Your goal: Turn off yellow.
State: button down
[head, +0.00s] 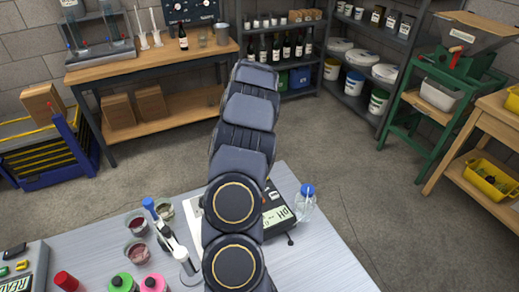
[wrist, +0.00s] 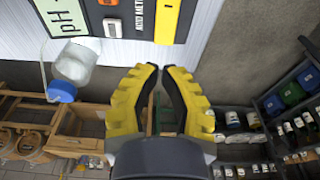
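A panel (head: 30,268) with partly cut-off lettering sits at the table's front left corner in the head view, cut by the frame edge. It carries a small yellow part (head: 22,265) and a green part beside it; whether the yellow one is on or off cannot be told. My gripper (wrist: 161,68) shows in the wrist view with its yellow-backed fingers' tips together and nothing held. In the head view my arm hides it. The panel is not in the wrist view.
A pH meter (head: 278,216) and a blue-capped bottle (head: 305,202) stand right of my arm; the meter also shows in the wrist view (wrist: 118,8). Cups, a burette-like stand (head: 172,240), a red cap (head: 66,281) and green and pink-topped bottles crowd the table left of my arm.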

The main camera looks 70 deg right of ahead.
jog(key=f, duration=0.7)
jog(key=shift+s+d, duration=0.35)
jog(key=shift+s, duration=0.05)
jog(key=shift+f, duration=0.2)
jog(key=shift+s+d+f, duration=0.1)
jog(key=shift+f, duration=0.3)
jog(key=shift+r, duration=0.2)
jog(key=shift+r, duration=0.75)
notch_tip(320, 180, up, 14)
jog(key=s+d, duration=0.1)
jog(key=shift+s+d, duration=0.25)
